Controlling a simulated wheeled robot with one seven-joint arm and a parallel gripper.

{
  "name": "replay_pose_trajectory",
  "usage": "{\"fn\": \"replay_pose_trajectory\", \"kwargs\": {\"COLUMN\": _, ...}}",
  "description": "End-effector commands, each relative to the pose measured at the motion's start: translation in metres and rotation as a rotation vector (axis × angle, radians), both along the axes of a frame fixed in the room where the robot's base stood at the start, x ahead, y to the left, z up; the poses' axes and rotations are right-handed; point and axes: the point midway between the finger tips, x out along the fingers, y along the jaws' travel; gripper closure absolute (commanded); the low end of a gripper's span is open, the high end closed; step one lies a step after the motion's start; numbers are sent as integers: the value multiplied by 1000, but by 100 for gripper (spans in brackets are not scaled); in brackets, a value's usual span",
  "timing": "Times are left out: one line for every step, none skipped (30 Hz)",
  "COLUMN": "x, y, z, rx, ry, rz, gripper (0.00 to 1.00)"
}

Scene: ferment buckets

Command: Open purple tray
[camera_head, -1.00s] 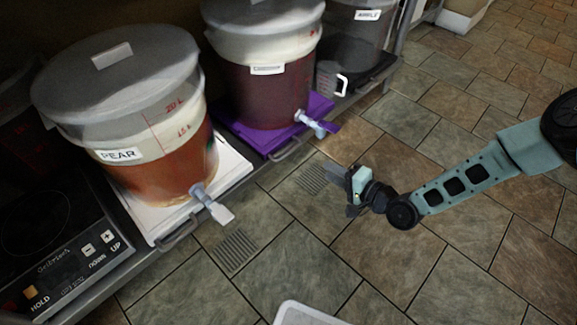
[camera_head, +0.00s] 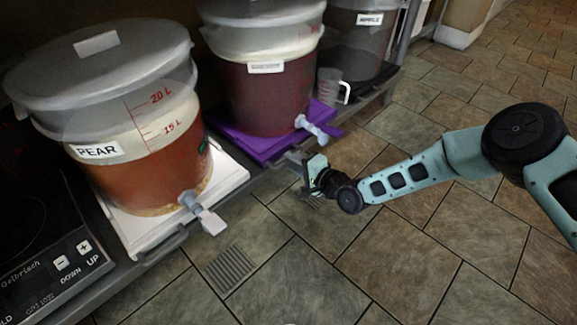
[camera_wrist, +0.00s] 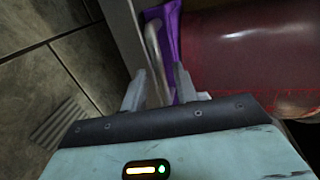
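The purple tray (camera_head: 245,140) lies on the shelf under a lidded bucket of dark red liquid (camera_head: 265,95) with a white spigot. In the wrist view a strip of the purple tray (camera_wrist: 172,40) shows beside the red bucket (camera_wrist: 245,50). A metal bar handle (camera_wrist: 154,50) runs along the tray's front side. My gripper (camera_head: 298,160) is at the tray's front edge by the handle. In the wrist view my gripper (camera_wrist: 160,88) has its two fingers apart, with the handle bar between them; I cannot tell whether they touch it.
A PEAR bucket (camera_head: 150,170) stands on a white tray (camera_head: 228,176) with its own handle (camera_head: 160,246) at left. A cooktop (camera_head: 45,265) is at far left. A measuring cup (camera_head: 332,88) and an APPLE bucket (camera_head: 360,40) stand behind. The tiled floor (camera_head: 400,260) in front is clear.

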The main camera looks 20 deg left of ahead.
Motion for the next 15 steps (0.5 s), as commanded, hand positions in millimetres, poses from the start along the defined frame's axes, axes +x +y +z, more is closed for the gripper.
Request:
{"fn": "replay_pose_trajectory", "kwargs": {"x": 3, "y": 7, "z": -5, "rx": 0, "ry": -3, "rz": 1, "gripper": 71}}
{"fn": "replay_pose_trajectory", "kwargs": {"x": 4, "y": 10, "z": -6, "rx": 0, "ry": -3, "rz": 1, "gripper": 71}}
{"fn": "replay_pose_trajectory", "kwargs": {"x": 6, "y": 14, "z": -6, "rx": 0, "ry": -2, "rz": 0, "gripper": 71}}
{"fn": "replay_pose_trajectory", "kwargs": {"x": 7, "y": 16, "z": -6, "rx": 0, "ry": -2, "rz": 0, "gripper": 71}}
{"fn": "replay_pose_trajectory", "kwargs": {"x": 8, "y": 18, "z": -6, "rx": 1, "ry": -1, "rz": 0, "gripper": 71}}
{"fn": "replay_pose_trajectory", "kwargs": {"x": 9, "y": 19, "z": -6, "rx": 0, "ry": -1, "rz": -1, "gripper": 71}}
{"fn": "replay_pose_trajectory", "kwargs": {"x": 9, "y": 20, "z": -6, "rx": 0, "ry": -1, "rz": -1, "gripper": 71}}
{"fn": "replay_pose_trajectory", "kwargs": {"x": 10, "y": 21, "z": -6, "rx": 0, "ry": -1, "rz": -1, "gripper": 71}}
{"fn": "replay_pose_trajectory", "kwargs": {"x": 10, "y": 22, "z": -6, "rx": -1, "ry": -1, "rz": 0, "gripper": 71}}
{"fn": "replay_pose_trajectory", "kwargs": {"x": 10, "y": 22, "z": -5, "rx": -1, "ry": -1, "rz": 0, "gripper": 71}}
{"fn": "replay_pose_trajectory", "kwargs": {"x": 10, "y": 23, "z": -5, "rx": -1, "ry": -1, "rz": 0, "gripper": 71}}
{"fn": "replay_pose_trajectory", "kwargs": {"x": 10, "y": 23, "z": -5, "rx": -1, "ry": 0, "rz": 0, "gripper": 71}}
{"fn": "replay_pose_trajectory", "kwargs": {"x": 10, "y": 23, "z": -5, "rx": -1, "ry": 0, "rz": 0, "gripper": 71}}
{"fn": "replay_pose_trajectory", "kwargs": {"x": 10, "y": 23, "z": -5, "rx": -1, "ry": 0, "rz": 0, "gripper": 71}}
{"fn": "replay_pose_trajectory", "kwargs": {"x": 10, "y": 23, "z": -5, "rx": -1, "ry": 0, "rz": 0, "gripper": 71}}
